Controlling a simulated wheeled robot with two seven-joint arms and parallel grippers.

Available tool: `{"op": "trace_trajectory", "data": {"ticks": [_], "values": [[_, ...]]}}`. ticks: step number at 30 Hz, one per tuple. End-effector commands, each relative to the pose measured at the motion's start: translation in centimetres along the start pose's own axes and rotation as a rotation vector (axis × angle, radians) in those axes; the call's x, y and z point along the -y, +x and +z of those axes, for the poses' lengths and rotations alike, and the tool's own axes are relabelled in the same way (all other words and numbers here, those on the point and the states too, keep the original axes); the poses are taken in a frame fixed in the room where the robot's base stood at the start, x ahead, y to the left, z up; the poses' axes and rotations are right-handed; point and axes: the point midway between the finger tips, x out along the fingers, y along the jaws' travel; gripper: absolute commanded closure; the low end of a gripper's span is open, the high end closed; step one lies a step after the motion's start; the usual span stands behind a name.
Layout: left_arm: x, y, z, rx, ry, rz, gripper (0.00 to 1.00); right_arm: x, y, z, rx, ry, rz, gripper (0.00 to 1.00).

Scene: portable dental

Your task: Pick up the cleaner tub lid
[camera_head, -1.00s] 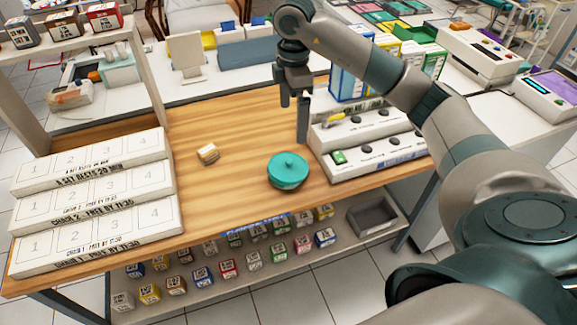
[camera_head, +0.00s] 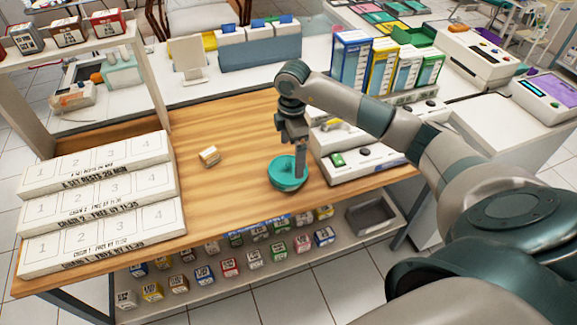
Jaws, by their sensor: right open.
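The cleaner tub with its teal lid (camera_head: 281,178) stands on the wooden table, right of the middle. My right gripper (camera_head: 298,172) is directly over the lid, pointing down, with its fingers at the lid's height. The near finger hides the lid's right part and its knob. The gripper is open; whether a finger touches the lid I cannot tell. My left gripper is not in view.
A small beige block (camera_head: 209,156) lies on the table left of the tub. White numbered trays (camera_head: 100,205) rise in steps at the left. A white panel unit (camera_head: 365,160) stands close right of the tub. Small boxes (camera_head: 230,267) line the shelf below.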

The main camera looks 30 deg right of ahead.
Motion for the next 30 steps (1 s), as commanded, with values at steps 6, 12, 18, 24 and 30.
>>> {"op": "trace_trajectory", "data": {"ticks": [6,12,18,24,30], "values": [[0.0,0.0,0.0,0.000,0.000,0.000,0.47,0.0,0.3,0.0,0.000,0.000,0.001,0.00],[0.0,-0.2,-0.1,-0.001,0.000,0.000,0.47,0.0,0.3,0.0,0.000,0.000,0.000,0.00],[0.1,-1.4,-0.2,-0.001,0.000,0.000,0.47,0.0,1.6,-0.1,0.001,0.000,-0.003,0.00],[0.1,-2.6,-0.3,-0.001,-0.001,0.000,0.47,-0.1,4.1,-0.3,0.001,0.001,-0.002,0.00],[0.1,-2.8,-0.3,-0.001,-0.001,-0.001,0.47,-0.1,5.4,-0.3,0.000,0.000,0.000,0.00]]}}
